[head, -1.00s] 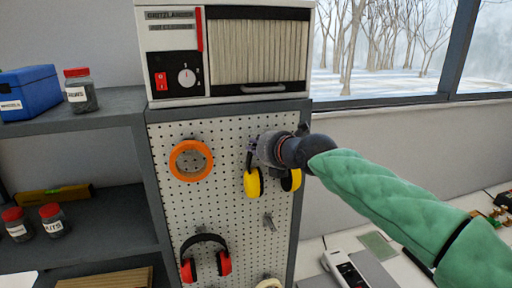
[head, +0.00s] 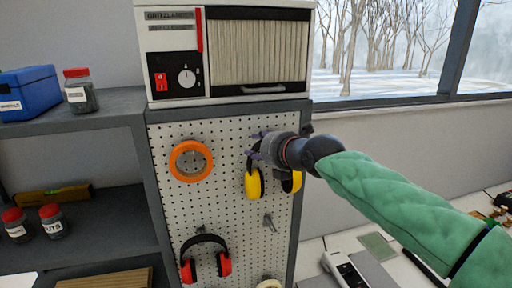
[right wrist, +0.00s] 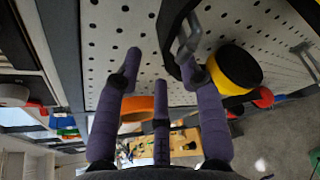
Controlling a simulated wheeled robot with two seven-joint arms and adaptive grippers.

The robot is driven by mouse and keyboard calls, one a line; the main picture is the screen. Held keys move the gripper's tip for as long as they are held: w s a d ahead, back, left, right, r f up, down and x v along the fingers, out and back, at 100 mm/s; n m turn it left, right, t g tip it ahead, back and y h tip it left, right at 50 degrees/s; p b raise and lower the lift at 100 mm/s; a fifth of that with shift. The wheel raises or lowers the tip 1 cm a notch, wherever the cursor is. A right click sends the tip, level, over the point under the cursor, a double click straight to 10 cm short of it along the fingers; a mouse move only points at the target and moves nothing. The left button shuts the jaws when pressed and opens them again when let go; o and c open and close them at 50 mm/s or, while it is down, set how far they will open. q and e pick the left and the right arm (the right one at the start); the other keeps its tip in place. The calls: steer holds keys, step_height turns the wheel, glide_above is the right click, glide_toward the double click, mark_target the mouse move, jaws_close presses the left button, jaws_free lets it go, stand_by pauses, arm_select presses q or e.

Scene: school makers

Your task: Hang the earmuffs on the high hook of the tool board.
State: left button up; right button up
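The yellow-and-black earmuffs (head: 254,184) are at the upper right of the pegboard (head: 228,215), cups down. A black band and yellow cup (right wrist: 236,66) show close up in the right wrist view, with the band beside a grey metal hook (right wrist: 190,36). The band seems to rest on this hook, but the contact is partly hidden. My right gripper (head: 258,146) is just in front of the band. Its purple fingers (right wrist: 160,90) are spread open, with nothing clearly held between them. My left gripper is not in view.
Red earmuffs (head: 205,258) hang lower on the board. An orange tape ring (head: 191,160) hangs at upper left. An empty hook (head: 269,222) sits below the yellow earmuffs. A white machine (head: 230,50) stands on top; shelves with jars (head: 80,92) are at left.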

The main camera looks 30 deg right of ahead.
steer(key=v, duration=1)
steer(key=shift+s, duration=0.3)
steer(key=shift+r, duration=0.1)
